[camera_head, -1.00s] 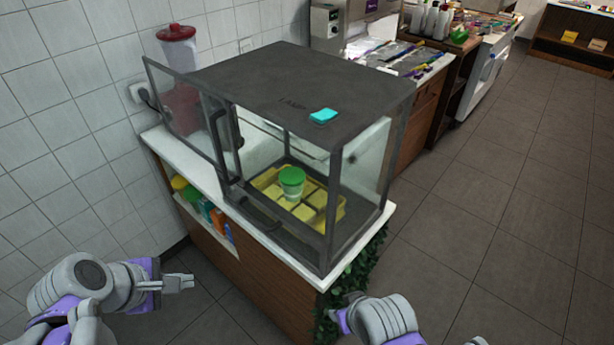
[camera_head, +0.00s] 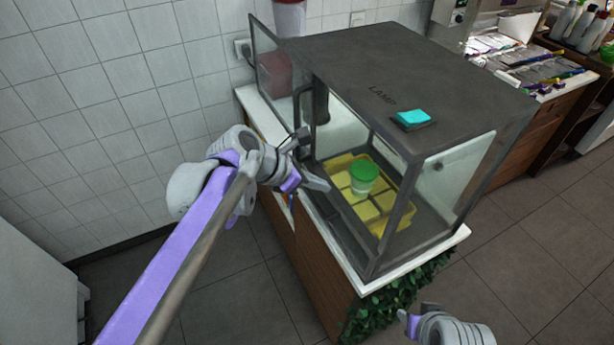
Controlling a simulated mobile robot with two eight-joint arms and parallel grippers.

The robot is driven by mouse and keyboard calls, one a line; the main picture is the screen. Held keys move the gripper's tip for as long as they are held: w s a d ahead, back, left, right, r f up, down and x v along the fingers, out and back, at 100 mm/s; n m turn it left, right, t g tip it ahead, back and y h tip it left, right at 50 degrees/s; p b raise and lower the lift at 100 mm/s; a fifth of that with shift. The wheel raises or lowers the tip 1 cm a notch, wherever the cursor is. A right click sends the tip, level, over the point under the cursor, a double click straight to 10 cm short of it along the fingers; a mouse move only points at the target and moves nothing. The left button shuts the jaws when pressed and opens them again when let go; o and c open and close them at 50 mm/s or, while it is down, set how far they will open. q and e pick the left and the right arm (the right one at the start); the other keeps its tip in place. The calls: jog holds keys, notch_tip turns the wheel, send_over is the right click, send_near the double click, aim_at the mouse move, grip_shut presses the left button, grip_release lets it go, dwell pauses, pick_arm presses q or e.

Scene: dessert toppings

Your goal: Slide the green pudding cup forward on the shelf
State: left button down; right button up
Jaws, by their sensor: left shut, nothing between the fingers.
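The green pudding cup (camera_head: 364,178) has a green lid and a pale lower part. It stands upright on a yellow sectioned tray (camera_head: 383,217) inside the dark glass case (camera_head: 445,70). My left gripper (camera_head: 322,184) is at the open front of the case, to the left of the cup and apart from it. Its fingers are shut and empty. My right arm (camera_head: 445,328) shows at the bottom right edge; its fingers cannot be made out.
The case's glass door (camera_head: 283,75) stands open at the left. The case's dark frame post (camera_head: 395,215) rises right of the cup. A white counter edge (camera_head: 455,238) runs under the case, with green leaves (camera_head: 395,300) below it. A cyan block (camera_head: 411,118) lies on top.

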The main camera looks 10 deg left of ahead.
aim_at(351, 184)
pick_arm(q)
jog(key=shift+w+d+f+p, duration=0.1)
jog(key=shift+w+d+f, duration=0.15)
jog(key=shift+w+d, duration=0.4)
jog(key=shift+w+d+f+p, duration=0.1)
jog(key=shift+w+d+f, duration=0.3)
jog(key=shift+d, duration=0.5)
jog(key=shift+w+d+f+p, duration=0.1)
jog(key=shift+w+d+f, duration=0.05)
jog(key=shift+w+d, duration=0.55)
jog(key=shift+s, duration=0.1)
jog(key=w+d, duration=0.3)
jog(key=d, duration=0.1)
jog(key=w+d, duration=0.3)
jog(key=d, duration=0.2)
jog(key=w+d, duration=0.4)
jog(key=shift+d, duration=0.35)
